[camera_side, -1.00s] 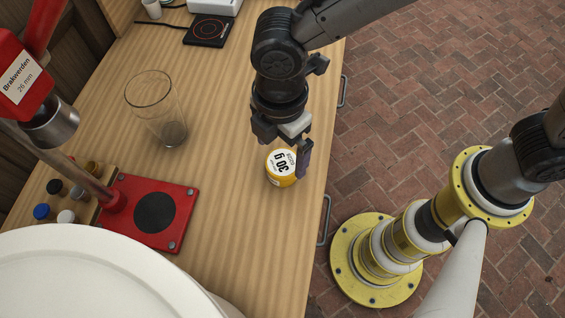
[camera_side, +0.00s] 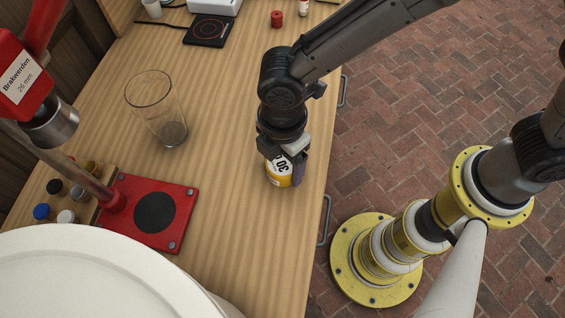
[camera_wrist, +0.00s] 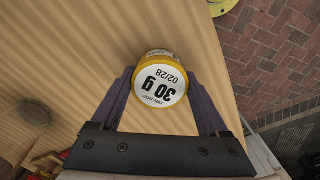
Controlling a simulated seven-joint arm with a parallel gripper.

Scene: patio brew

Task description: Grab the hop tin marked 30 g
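The hop tin (camera_side: 279,174) is a small yellow tin with a white lid marked "30 g". It stands upright on the wooden worktop near its right edge. In the wrist view the tin (camera_wrist: 160,84) shows its lid, reading "30 g" and "02/28". My gripper (camera_side: 285,168) points down over the tin. In the wrist view the fingers of my gripper (camera_wrist: 160,88) lie on either side of the tin, spread wide, with the tin between their tips. I see no clear grip on it. The side view hides part of the lid behind the gripper.
A tall empty glass (camera_side: 158,108) stands to the left. A red capper stand (camera_side: 146,212) and a rack of colored caps (camera_side: 52,205) are at lower left. A white bucket rim (camera_side: 100,262) fills the front. A black scale (camera_side: 208,31) and small red item (camera_side: 277,19) are at the back.

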